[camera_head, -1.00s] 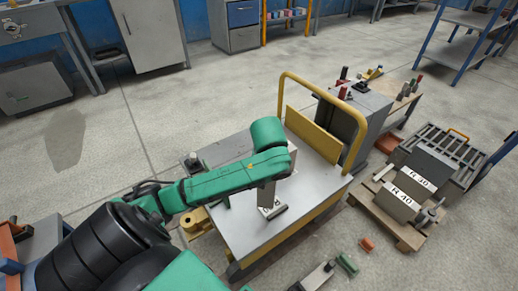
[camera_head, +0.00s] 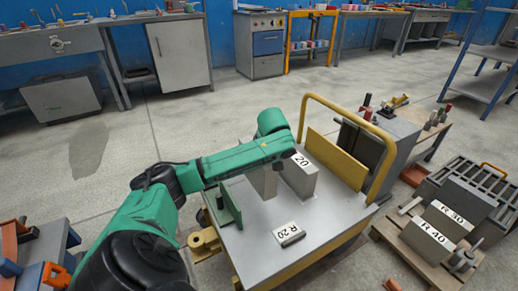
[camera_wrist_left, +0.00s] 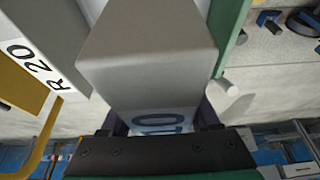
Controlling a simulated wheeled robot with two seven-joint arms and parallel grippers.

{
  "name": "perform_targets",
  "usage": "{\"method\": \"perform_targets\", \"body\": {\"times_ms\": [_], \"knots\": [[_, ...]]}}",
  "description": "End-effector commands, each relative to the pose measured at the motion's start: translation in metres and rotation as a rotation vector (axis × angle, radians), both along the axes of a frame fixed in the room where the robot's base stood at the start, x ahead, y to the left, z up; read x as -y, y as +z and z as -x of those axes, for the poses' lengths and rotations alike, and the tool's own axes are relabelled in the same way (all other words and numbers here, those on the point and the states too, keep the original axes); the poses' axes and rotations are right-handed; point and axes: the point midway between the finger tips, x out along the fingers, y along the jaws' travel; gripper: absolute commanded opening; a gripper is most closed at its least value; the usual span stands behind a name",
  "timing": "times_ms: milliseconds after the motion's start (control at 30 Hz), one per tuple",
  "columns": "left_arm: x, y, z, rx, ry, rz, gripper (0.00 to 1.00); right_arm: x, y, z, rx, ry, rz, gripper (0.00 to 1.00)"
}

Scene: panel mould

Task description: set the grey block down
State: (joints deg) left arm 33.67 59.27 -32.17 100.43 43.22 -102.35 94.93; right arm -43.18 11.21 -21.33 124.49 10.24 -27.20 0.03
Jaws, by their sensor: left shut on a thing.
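My left gripper (camera_head: 262,166) is shut on the grey block (camera_head: 263,183), which hangs below the green wrist over the trolley top (camera_head: 325,214). In the left wrist view the grey block (camera_wrist_left: 148,50) fills the middle between the jaws, with a partly hidden blue-black marking near them. Its lower end is close to the trolley top; I cannot tell if it touches. A second pale block (camera_head: 303,180) marked 20 stands just right of it; its R 20 label shows in the wrist view. A green plate (camera_head: 229,204) stands to its left. My right gripper is out of view.
A small bar labelled R 20 (camera_head: 290,234) lies on the trolley top nearer the front. A yellow handle rail (camera_head: 385,150) and a yellow panel (camera_head: 335,158) close the far side. Blocks R 30 (camera_head: 459,201) and R 40 (camera_head: 428,238) sit on a pallet at right.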

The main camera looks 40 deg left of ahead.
Motion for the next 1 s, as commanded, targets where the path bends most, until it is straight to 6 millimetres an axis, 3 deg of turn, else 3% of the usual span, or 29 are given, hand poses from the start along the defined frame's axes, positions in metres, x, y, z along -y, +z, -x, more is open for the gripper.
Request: {"method": "perform_targets", "body": {"times_ms": [100, 267, 500, 733, 767, 800, 833, 1000], "knots": [[-0.001, -0.029, 0.0, 0.003, 0.001, -0.002, 0.0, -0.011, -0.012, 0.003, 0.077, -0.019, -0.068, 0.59], [-0.001, -0.045, 0.0, 0.004, 0.0, -0.002, 0.0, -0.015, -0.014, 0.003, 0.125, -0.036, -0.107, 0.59], [-0.001, -0.093, 0.0, 0.003, 0.0, -0.002, 0.0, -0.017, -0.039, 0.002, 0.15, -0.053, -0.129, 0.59], [0.0, -0.095, -0.001, 0.005, -0.001, -0.002, 0.0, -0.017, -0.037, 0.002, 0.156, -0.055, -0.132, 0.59], [0.0, -0.097, 0.0, 0.001, -0.001, 0.0, 0.7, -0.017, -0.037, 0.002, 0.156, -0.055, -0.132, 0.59], [0.0, -0.097, 0.0, 0.001, -0.001, 0.0, 0.85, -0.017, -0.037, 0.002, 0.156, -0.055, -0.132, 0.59], [0.0, -0.097, 0.0, 0.001, -0.001, 0.0, 0.92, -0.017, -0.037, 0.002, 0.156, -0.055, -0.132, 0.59], [0.0, -0.097, 0.0, 0.001, -0.001, 0.0, 0.92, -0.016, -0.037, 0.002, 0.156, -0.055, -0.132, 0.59]]}}
